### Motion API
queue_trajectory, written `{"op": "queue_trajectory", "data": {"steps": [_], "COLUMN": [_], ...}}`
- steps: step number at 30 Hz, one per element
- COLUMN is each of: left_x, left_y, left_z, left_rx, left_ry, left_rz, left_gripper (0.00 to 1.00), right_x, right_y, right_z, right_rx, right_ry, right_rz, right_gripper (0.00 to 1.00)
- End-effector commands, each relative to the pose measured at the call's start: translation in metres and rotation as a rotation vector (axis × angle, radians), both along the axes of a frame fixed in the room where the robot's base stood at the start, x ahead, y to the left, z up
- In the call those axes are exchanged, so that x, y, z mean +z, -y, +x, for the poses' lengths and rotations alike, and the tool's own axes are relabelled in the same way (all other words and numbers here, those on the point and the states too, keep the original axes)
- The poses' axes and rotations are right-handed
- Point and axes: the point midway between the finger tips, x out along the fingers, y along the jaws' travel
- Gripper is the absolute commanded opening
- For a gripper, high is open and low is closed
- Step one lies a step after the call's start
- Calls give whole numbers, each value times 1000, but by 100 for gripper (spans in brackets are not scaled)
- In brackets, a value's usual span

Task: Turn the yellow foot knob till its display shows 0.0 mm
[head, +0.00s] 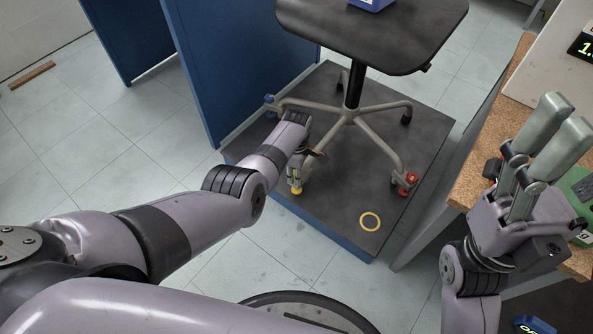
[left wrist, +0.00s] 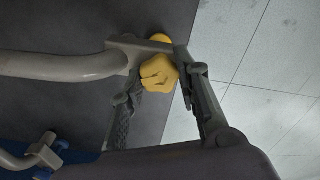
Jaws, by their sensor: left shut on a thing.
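The yellow foot knob (left wrist: 158,73) sits at the end of a grey chair-base leg in the left wrist view, with another yellow part behind it. My left gripper (left wrist: 163,80) has one finger on each side of the knob and is shut on it. In the head view my left gripper (head: 295,181) reaches down to this foot, and little yellow shows (head: 297,191).
The chair base (head: 361,130) stands on a dark platform (head: 333,229). Other feet have a red knob (head: 410,179) and a blue knob (head: 270,100). A yellow ring (head: 370,213) lies on the platform. Blue panels (head: 213,60) stand behind left; a cork-topped bench (head: 478,165) is at right.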

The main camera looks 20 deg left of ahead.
Motion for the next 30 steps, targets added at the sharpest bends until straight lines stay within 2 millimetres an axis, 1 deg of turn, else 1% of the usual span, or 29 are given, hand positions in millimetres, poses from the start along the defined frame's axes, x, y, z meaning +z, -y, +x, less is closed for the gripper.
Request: {"op": "queue_trajectory", "data": {"steps": [12,30], "left_x": [1,0], "left_y": [1,1], "left_z": [0,0], "left_rx": [-396,-965], "left_ry": [-1,-2], "left_rz": [-2,-2], "left_gripper": [2,2], "right_x": [-5,-8], "right_y": [0,1], "right_z": [-1,-2], "right_rx": [3,3], "right_ry": [-31,-44], "right_rz": [-8,0], "right_gripper": [61,61]}}
